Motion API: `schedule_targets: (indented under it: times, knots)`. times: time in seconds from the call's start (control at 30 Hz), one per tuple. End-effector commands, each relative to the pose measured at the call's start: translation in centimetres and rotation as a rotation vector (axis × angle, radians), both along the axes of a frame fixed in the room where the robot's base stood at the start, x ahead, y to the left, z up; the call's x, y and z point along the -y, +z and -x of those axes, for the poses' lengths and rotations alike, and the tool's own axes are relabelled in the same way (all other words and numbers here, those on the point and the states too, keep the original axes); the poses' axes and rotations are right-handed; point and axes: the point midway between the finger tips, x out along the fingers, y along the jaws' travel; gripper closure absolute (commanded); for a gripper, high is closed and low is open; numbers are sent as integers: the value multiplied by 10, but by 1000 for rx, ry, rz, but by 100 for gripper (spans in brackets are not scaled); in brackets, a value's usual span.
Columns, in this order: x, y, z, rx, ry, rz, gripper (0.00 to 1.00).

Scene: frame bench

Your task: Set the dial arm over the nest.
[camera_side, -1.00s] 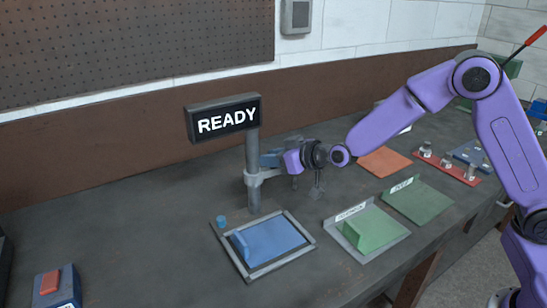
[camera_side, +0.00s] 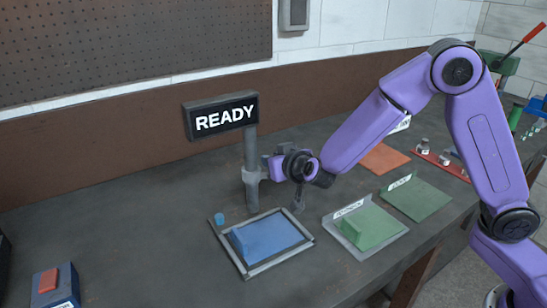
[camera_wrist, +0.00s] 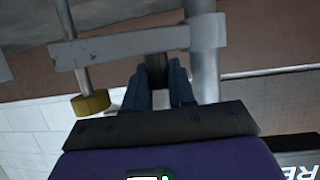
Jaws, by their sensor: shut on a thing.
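The dial arm is a grey bar (camera_wrist: 120,45) clamped by a collar (camera_side: 252,175) to the upright post (camera_side: 251,150). A thin rod with a brass-coloured foot (camera_wrist: 91,103) hangs from its free end. In the side view the hanging gauge (camera_side: 298,198) shows just beyond the nest's far right corner. The nest appears to be the grey-framed tray (camera_side: 278,261) with a blue piece (camera_side: 268,236) in it. My gripper (camera_wrist: 158,90) is shut on a dark knob (camera_wrist: 157,70) beside the bar. My wrist hides most of the bar in the side view.
A READY sign (camera_side: 225,117) tops the post. A small blue cylinder (camera_side: 219,219) stands by the nest's far left corner. Green trays (camera_side: 372,226) and an orange mat (camera_side: 384,158) lie to the right. A red-button box (camera_side: 56,286) is at front left.

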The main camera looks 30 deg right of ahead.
Motion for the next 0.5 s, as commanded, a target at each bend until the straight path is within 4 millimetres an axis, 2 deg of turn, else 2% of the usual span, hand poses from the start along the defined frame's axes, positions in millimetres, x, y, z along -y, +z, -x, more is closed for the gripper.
schedule_targets:
  times: [0.03,0.5]
  knots:
    - [-6,0,3,0,-34,0,100]
    - [-23,0,18,2,-471,-2,100]
